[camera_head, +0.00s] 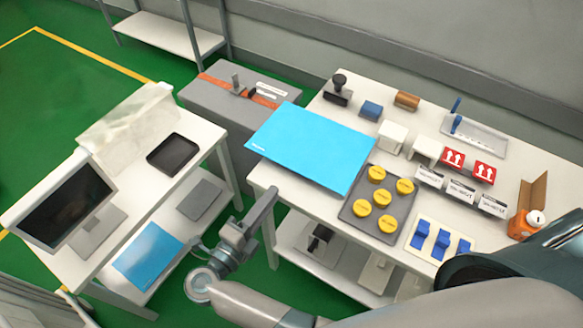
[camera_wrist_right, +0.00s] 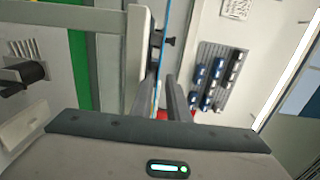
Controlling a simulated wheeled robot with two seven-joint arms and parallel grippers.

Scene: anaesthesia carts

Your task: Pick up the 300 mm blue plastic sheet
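A smaller blue sheet (camera_head: 148,255) lies on the lower shelf of the left table. I cannot read which is the 300 mm one. My right gripper (camera_head: 268,203) is beside the right table's left end, below and apart from the large sheet in the picture. In the right wrist view its fingers (camera_wrist_right: 165,95) have a narrow gap, with a thin blue edge (camera_wrist_right: 163,35) beyond. My left gripper is out of view.
A grey tray of yellow round pieces (camera_head: 376,198) sits right of the large sheet. A monitor (camera_head: 66,206) and a black tray (camera_head: 173,154) stand on the left table.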

